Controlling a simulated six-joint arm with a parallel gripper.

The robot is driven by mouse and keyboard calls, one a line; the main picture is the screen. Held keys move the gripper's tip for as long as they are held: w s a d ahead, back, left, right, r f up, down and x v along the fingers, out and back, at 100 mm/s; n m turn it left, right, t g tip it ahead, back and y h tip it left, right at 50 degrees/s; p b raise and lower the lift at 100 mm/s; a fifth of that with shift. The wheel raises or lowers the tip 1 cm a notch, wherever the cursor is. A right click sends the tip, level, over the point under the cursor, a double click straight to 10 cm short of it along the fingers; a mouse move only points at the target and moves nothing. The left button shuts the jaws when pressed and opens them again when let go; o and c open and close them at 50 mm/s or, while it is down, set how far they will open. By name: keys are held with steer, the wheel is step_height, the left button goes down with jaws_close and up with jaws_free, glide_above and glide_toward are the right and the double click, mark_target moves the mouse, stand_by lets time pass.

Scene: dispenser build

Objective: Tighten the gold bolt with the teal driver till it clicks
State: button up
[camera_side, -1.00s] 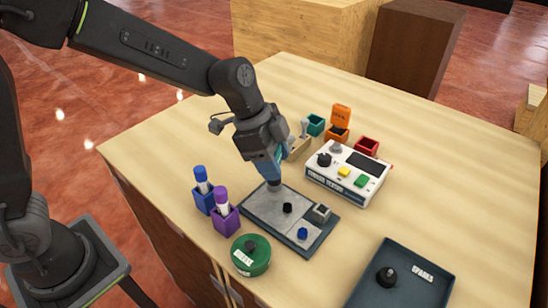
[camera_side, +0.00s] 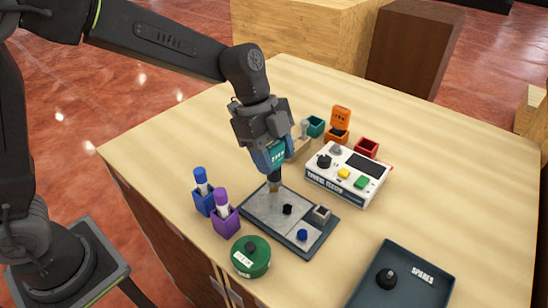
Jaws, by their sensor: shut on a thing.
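My gripper (camera_side: 272,150) is shut on the teal driver (camera_side: 278,154) and holds it nearly upright, tip down, over the back left part of the grey plate (camera_side: 263,206). The driver's dark shaft reaches down to a small brownish-gold piece (camera_side: 274,187) on the plate, which looks like the gold bolt. I cannot tell whether the tip is seated in the bolt head or just above it. The plate also carries a black knob (camera_side: 287,209), a blue knob (camera_side: 302,234) and a small grey block (camera_side: 321,213).
Blue (camera_side: 203,197) and purple (camera_side: 224,219) holders with capped tools stand left of the plate. A green round container (camera_side: 251,257) is in front. A white device with buttons (camera_side: 346,174) stands behind right. A dark spares tray (camera_side: 433,297) is at front right.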

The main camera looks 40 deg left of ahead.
steer(key=shift+r, duration=1.5)
